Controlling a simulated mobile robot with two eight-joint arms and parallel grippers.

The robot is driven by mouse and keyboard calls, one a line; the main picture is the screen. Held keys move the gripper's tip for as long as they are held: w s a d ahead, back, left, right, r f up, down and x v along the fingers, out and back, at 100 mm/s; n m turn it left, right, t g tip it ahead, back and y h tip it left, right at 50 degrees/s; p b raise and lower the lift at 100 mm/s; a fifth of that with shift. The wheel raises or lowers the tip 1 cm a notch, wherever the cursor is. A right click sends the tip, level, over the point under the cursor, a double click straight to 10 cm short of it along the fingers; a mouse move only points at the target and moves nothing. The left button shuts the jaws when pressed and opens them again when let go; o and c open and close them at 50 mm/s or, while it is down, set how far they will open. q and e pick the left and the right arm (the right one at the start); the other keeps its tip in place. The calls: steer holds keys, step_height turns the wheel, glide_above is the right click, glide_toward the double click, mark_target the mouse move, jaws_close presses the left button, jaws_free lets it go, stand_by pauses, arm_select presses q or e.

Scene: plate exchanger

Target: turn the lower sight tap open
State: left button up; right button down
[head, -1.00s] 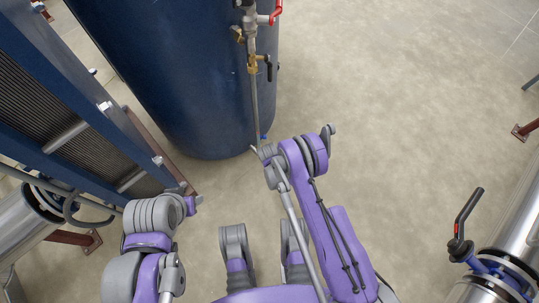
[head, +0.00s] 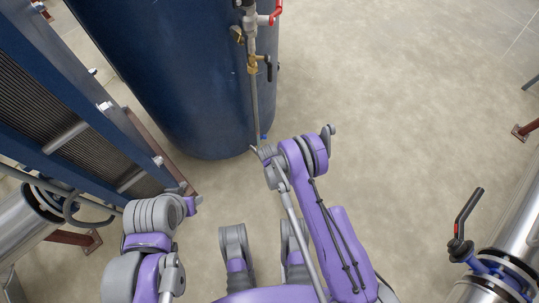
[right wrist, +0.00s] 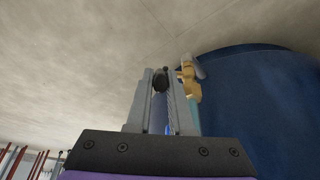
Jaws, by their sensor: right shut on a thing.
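A thin sight pipe (head: 256,108) runs down the side of the blue tank (head: 190,90). Its upper brass fitting (head: 252,62) has a black lever (head: 268,68). A small blue part (head: 263,137) shows at the pipe's lower end, beside my right gripper (head: 259,152). In the right wrist view, my right gripper (right wrist: 166,85) is shut, with a dark lever end (right wrist: 160,80) between its fingertips. A brass tap body (right wrist: 189,84) is just right of the fingers. How far the lever is turned is hard to tell. My left gripper (head: 196,201) is small and its jaws are unclear.
A red-handled tap (head: 275,12) sits higher on the pipe. A plate exchanger (head: 70,110) stands at the left. A steel pipe with a black lever valve (head: 465,220) is at the lower right. The floor (head: 400,110) right of the tank is clear.

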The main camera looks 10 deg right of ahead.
stand_by(0.7)
steer(key=shift+w+d+r+g, duration=0.15)
steer(key=shift+w+r+g, duration=0.15)
steer(key=shift+g, duration=0.2)
steer(key=shift+w+r+g, duration=0.15)
steer(key=shift+w+g, duration=0.3)
steer(key=shift+g, duration=0.45)
steer(key=c, duration=0.8)
jaws_free()
step_height(320, 180, up, 11)
steer(key=s+p, duration=0.1)
steer(key=p, duration=0.1)
steer(key=shift+s+p, duration=0.3)
steer(key=shift+p, duration=0.1)
steer(key=shift+c, duration=0.2)
